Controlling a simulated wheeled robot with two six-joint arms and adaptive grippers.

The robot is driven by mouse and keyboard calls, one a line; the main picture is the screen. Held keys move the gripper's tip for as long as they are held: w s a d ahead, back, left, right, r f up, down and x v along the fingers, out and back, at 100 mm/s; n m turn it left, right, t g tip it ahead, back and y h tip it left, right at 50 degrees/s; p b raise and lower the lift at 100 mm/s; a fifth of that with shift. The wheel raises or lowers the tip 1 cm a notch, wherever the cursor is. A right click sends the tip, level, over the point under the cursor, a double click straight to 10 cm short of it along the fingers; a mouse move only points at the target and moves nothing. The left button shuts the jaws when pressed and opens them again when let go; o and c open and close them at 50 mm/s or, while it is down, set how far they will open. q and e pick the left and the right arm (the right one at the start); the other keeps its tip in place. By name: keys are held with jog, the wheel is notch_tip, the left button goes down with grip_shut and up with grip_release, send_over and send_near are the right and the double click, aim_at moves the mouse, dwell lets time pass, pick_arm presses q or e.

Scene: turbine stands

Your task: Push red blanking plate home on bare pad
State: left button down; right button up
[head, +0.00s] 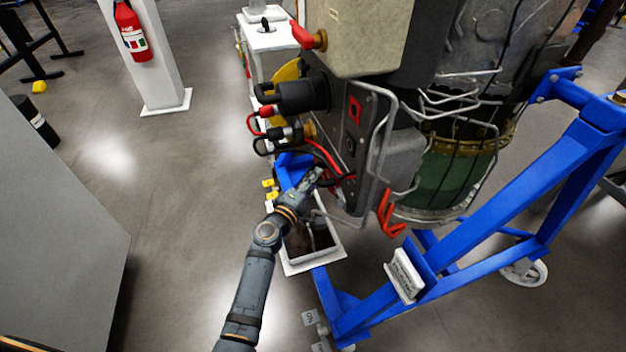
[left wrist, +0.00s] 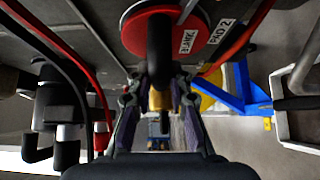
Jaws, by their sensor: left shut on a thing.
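The red blanking plate (left wrist: 136,34) is a round red disc with a black handle (left wrist: 160,45) standing out from its middle, at the top of the left wrist view. My left gripper (left wrist: 160,78) is shut on that handle, one finger on each side. The disc lies against or close to a grey panel (left wrist: 115,15); I cannot tell whether it is fully seated. A white label reading PAD 2 (left wrist: 220,31) is beside the disc. In the head view my left gripper (head: 315,177) is at the lower left side of the engine's grey box. The bare pad is not clearly visible behind the disc.
Red and black hoses (head: 325,153) hang close to my left gripper. A white-rimmed bin (head: 298,268) is below my forearm. The blue stand (head: 490,235) carries the engine on the right. A fire extinguisher (head: 131,30) hangs on a white pillar.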

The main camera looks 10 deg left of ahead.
pick_arm(q)
jog(key=c, duration=1.5)
grip_release()
jog(key=shift+w+d+r, duration=0.15)
jog(key=shift+d+r, duration=0.05)
jog(key=shift+d, duration=0.2)
jog(key=o, duration=0.4)
jog(key=shift+w+d+f, duration=0.1)
jog(key=shift+d+f, duration=0.05)
jog(key=shift+d, duration=0.05)
jog(key=shift+c, duration=0.2)
jog(key=shift+a, duration=0.1)
pick_arm(e)
jog(key=shift+s+d+f, duration=0.1)
jog(key=shift+s+f, duration=0.25)
jog(key=shift+s, duration=0.05)
pick_arm(q)
jog(key=shift+a, duration=0.1)
jog(key=o, duration=1.1)
jog(key=shift+a, duration=0.1)
jog(key=shift+o, duration=0.2)
pick_arm(e)
jog(key=shift+w+r, duration=0.25)
jog(key=shift+w, duration=0.5)
